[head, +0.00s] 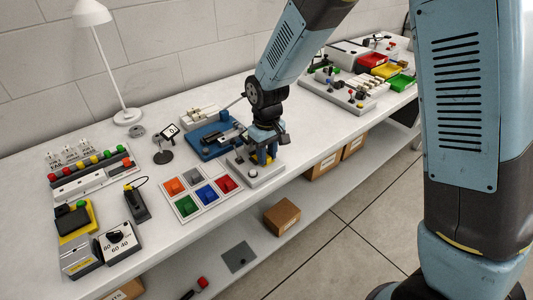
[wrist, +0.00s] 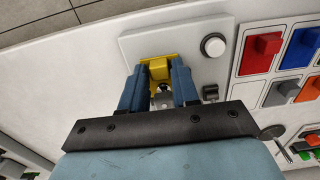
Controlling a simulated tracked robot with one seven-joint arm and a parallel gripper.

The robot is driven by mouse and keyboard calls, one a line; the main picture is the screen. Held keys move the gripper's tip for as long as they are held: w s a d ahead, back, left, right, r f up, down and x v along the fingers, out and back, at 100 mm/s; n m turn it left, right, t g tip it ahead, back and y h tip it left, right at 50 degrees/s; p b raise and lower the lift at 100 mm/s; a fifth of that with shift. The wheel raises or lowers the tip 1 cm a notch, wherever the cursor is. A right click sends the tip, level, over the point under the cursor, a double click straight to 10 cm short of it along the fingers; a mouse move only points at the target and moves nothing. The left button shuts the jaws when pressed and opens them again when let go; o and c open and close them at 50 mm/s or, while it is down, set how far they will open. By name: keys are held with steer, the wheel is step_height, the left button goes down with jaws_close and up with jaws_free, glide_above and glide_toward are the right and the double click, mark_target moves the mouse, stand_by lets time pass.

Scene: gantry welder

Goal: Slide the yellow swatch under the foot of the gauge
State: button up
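My gripper (wrist: 158,72) points down over a grey base block (wrist: 212,70) with a round white button. Its two blue fingers stand either side of a yellow piece, which I take for the yellow swatch (wrist: 159,67), and appear to touch it on both sides. A small metallic round part (wrist: 164,91) shows between the fingers; I cannot tell whether it is the gauge's foot. In the head view my gripper (head: 265,153) hides most of the swatch and of the block's top. I cannot tell whether the swatch touches the block.
A white swatch tray (head: 203,207) with red, blue, green, orange and grey swatches lies left of the block. A blue fixture (head: 207,150) stands behind it, and a small display on a stand (head: 163,156) is further left. The bench's front edge is close to the block.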

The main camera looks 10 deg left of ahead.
step_height(320, 180, up, 14)
steer(key=shift+f, duration=0.15)
stand_by(0.4)
